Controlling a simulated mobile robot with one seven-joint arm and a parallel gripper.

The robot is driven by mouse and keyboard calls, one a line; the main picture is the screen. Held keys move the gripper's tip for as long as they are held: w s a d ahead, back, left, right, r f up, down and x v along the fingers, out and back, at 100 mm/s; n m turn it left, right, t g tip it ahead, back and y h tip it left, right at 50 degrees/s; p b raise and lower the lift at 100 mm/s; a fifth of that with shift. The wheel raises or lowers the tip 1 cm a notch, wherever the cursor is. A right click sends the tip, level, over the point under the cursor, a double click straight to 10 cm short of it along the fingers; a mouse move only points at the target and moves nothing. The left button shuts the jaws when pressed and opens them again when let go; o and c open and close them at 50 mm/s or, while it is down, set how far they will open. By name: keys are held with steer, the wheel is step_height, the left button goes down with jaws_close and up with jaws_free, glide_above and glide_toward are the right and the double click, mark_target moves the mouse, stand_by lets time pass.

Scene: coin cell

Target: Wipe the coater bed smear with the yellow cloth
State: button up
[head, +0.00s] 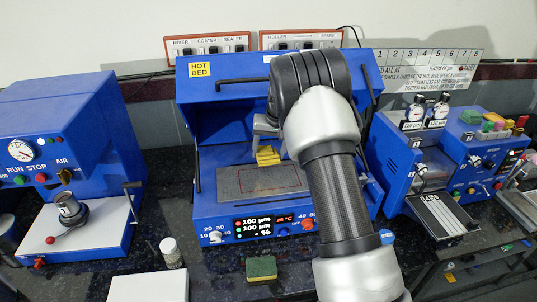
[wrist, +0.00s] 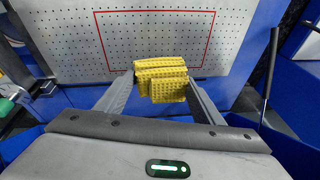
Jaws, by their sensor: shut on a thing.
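My gripper (wrist: 160,82) is shut on the folded yellow cloth (wrist: 161,68), which sits between its two fingertips. In the head view the cloth (head: 267,156) shows at the back of the coater bed (head: 232,187), and my arm hides most of the gripper. The bed is a grey plate with small holes and a thin red rectangle; it also fills the top of the wrist view (wrist: 70,50). The cloth overlaps the near line of the rectangle in the wrist view. I cannot tell whether it touches the plate. No smear can be made out.
The blue coater's raised hood (head: 228,107), marked HOT BED, stands over the back of the bed. A black lever (wrist: 270,65) stands beside the bed. A green and yellow sponge (head: 261,268) and a small jar (head: 171,252) lie in front. Blue machines flank both sides.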

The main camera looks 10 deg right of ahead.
steer(key=shift+r+p, duration=0.5)
steer(key=shift+r, duration=0.9)
steer(key=shift+s, duration=0.1)
